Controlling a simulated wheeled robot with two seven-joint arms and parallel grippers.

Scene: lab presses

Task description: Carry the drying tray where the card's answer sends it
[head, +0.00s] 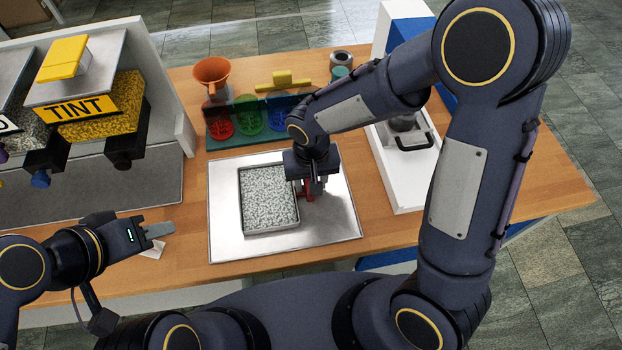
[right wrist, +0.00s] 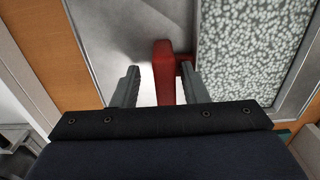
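The drying tray (head: 270,198) is a shallow metal tray full of pale speckled granules, lying on a silver plate. Its red handle (head: 307,192) is on its right side and shows upright in the right wrist view (right wrist: 163,75). My right gripper (head: 314,185) is over the handle; in the wrist view its two fingers (right wrist: 162,88) stand apart on either side of it, with gaps. My left gripper (head: 160,230) hangs over the table's front left, empty as far as I see. A small pale card-like piece (head: 153,249) lies partly under it; no writing is readable.
A white and blue press (head: 400,165) stands at the right, partly behind my right arm.

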